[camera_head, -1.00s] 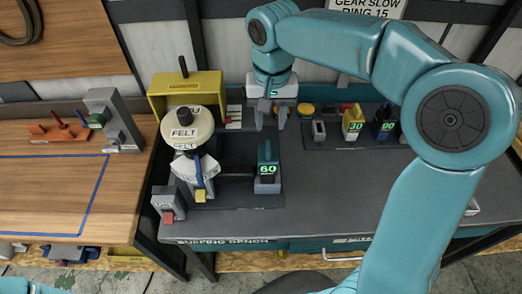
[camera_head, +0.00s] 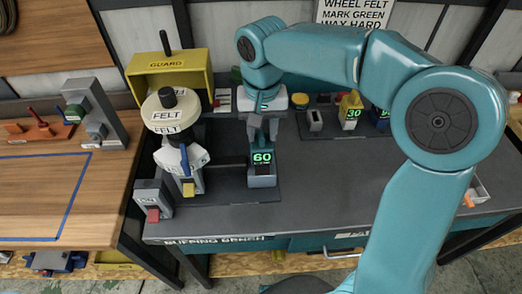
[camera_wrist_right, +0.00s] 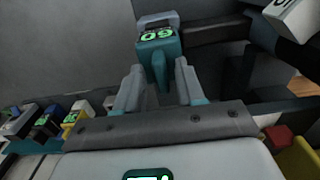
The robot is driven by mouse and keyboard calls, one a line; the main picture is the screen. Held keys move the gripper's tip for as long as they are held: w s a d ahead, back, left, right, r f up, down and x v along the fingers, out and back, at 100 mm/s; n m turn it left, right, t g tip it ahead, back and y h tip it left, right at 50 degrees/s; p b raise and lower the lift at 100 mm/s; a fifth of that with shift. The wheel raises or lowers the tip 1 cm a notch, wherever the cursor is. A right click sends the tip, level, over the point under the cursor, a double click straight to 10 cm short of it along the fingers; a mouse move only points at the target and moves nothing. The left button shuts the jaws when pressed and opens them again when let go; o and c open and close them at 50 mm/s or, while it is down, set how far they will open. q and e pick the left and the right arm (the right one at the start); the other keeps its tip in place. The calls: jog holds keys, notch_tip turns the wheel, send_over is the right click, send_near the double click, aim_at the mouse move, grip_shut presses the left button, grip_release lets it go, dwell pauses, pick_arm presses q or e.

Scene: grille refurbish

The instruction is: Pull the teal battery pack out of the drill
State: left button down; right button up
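I cannot make out a drill or a battery pack. A grey and teal block marked 60 (camera_head: 262,178) stands on a dark plate on the buffing bench. It also shows in the right wrist view (camera_wrist_right: 160,42), with a narrow teal upper part. My right gripper (camera_head: 263,138) is directly above the block, pointing down, and hides its top in the head view. In the right wrist view the right gripper (camera_wrist_right: 158,78) has its fingers apart, one each side of the teal part, with visible gaps. My left gripper is in neither current view.
A buffing machine with felt wheels (camera_head: 172,112) stands left of the block, beside a yellow guard (camera_head: 165,75). A red-button switch box (camera_head: 153,205) is at the bench's left front. Blocks such as the yellow 30 (camera_head: 351,112) stand at the back. The bench front is clear.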

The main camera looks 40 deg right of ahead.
grip_shut()
jog(key=shift+r+p, duration=0.75)
dwell(0.4)
jog(key=shift+r+p, duration=1.85)
jog(key=shift+r, duration=0.2)
jog(key=shift+w, duration=0.1)
